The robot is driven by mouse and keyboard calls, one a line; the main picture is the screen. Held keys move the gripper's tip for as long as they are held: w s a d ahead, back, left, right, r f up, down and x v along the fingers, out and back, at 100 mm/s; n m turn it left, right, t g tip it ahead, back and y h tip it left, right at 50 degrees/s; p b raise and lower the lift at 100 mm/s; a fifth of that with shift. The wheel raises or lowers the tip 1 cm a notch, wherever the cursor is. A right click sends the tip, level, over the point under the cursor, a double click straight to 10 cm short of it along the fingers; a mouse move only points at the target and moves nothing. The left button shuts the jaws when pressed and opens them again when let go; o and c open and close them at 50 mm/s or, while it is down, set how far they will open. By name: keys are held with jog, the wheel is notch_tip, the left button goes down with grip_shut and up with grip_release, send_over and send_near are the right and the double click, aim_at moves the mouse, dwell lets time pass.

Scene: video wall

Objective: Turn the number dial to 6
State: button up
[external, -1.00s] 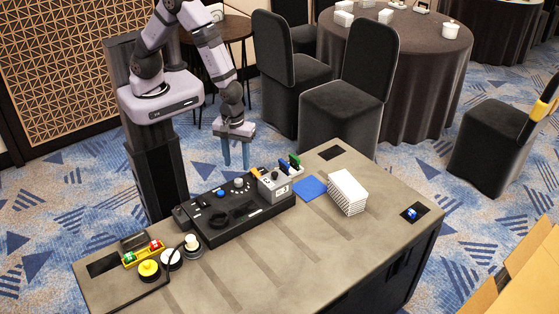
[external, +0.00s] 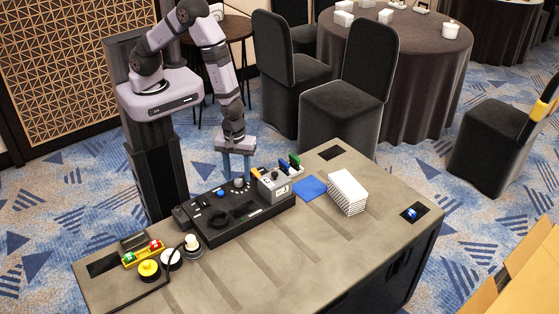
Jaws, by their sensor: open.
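A black control panel (external: 262,214) lies on the table. It carries a grey knob (external: 238,182), a blue knob (external: 220,192) and a black ring-like part (external: 242,210). I cannot tell which part is the number dial, and no digits are readable. My gripper (external: 237,174) points down at the panel's back edge, its blue-grey fingers apart with nothing seen between them. The fingertips are close to the grey knob, one on either side of it in the picture. I cannot tell whether they touch it.
A grey box (external: 273,187) with coloured parts stands at the panel's right end. Farther right are a blue pad (external: 309,187) and a white stack (external: 346,193). A yellow round button (external: 149,268) and white round pieces stand at left. The table's (external: 290,255) front is clear.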

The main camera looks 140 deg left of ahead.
jog(key=shift+f, duration=0.9)
jog(key=c, duration=1)
jog(key=shift+c, duration=0.2)
